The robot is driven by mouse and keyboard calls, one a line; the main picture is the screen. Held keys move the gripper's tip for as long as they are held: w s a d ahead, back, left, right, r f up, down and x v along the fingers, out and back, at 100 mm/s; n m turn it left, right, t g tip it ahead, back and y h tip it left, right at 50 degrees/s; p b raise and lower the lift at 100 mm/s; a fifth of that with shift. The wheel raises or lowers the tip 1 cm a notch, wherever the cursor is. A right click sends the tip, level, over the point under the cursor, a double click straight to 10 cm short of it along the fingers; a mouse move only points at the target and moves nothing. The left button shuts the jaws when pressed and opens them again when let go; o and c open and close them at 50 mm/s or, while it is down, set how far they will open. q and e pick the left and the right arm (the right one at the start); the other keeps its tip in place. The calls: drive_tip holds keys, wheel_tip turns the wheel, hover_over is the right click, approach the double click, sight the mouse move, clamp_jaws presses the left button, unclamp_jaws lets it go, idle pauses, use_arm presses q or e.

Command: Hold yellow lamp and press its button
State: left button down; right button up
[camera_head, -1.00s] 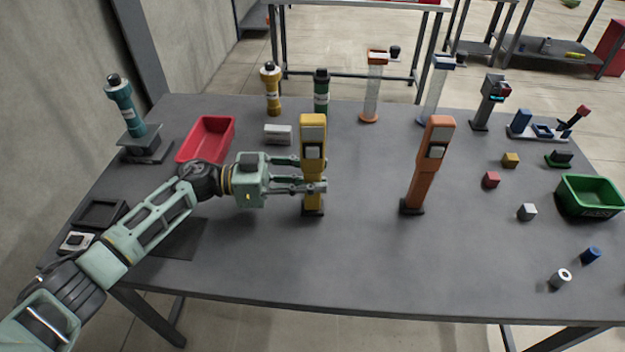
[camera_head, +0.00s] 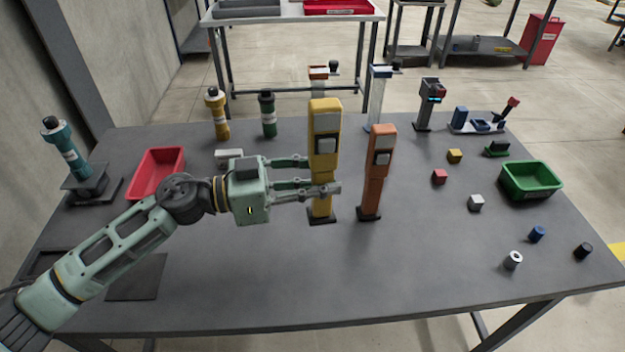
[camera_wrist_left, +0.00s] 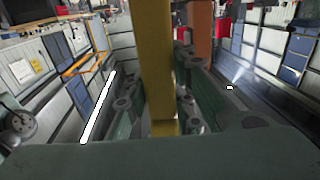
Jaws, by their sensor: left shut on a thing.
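The yellow lamp (camera_head: 323,170) is upright, with a grey-white button plate on its front and a dark base. My left gripper (camera_head: 318,178) is shut on the lamp's middle from the left. The lamp looks raised or nearer to me, but I cannot tell whether its base is clear of the table. In the left wrist view the yellow post (camera_wrist_left: 153,60) stands between the fingers. The button plate (camera_head: 326,145) faces me, above the near finger, and nothing covers it. My right gripper is out of view.
An orange lamp (camera_head: 376,175) stands close to the right of the yellow one. A red tray (camera_head: 157,190) is at left, a green bin (camera_head: 532,190) at right. Several small blocks and cylinders lie on the right. The table's front middle (camera_head: 330,270) is bare.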

use_arm(q)
drive_tip(key=w+a, duration=0.5)
drive_tip(key=a, duration=0.5)
drive_tip(key=shift+a+b, duration=0.25)
drive_tip(key=shift+b, duration=0.2)
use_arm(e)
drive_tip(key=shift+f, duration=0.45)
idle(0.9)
use_arm(q)
drive_tip(key=shift+f, duration=0.1)
wheel_tip(320, 180, down, 11)
drive_tip(key=b, duration=0.4)
drive_tip(key=shift+b, duration=0.4)
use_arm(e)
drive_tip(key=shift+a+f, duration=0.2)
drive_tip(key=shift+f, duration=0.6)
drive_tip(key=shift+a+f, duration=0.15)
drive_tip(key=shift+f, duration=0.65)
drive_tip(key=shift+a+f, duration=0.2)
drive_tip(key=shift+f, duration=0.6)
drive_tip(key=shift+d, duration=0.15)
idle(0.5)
use_arm(q)
drive_tip(key=c, duration=2.1)
unclamp_jaws()
clamp_jaws()
